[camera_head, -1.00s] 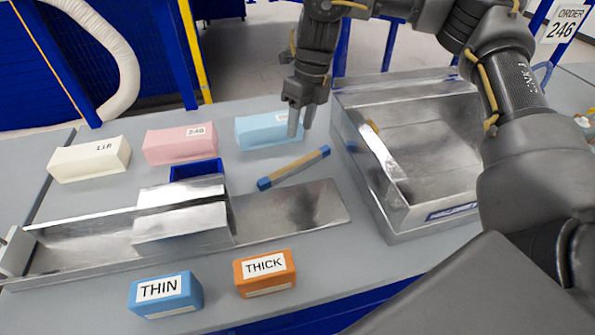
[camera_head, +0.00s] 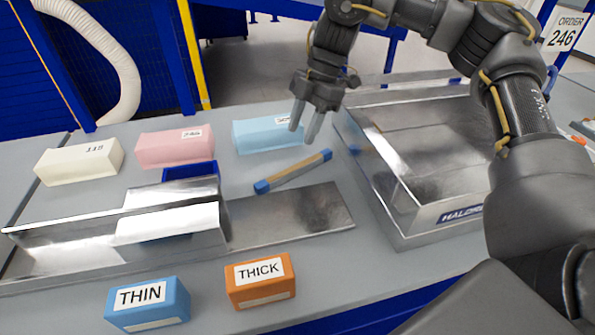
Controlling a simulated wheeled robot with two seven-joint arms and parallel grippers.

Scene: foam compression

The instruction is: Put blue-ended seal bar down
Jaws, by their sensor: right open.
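The blue-ended seal bar (camera_head: 294,172) is a tan strip with a blue block at each end. It lies slantwise on the grey table, between the light blue foam block and the flat metal plate. My right gripper (camera_head: 304,130) is open and empty above and behind the bar's right end, apart from it, beside the light blue block's right end. My left gripper is not in view.
White (camera_head: 78,161), pink (camera_head: 174,148) and light blue (camera_head: 268,135) foam blocks stand in a back row. A metal press channel (camera_head: 115,240) is at left. A large metal tray machine (camera_head: 415,215) stands at right. Blue THIN (camera_head: 147,305) and orange THICK (camera_head: 260,280) blocks are in front.

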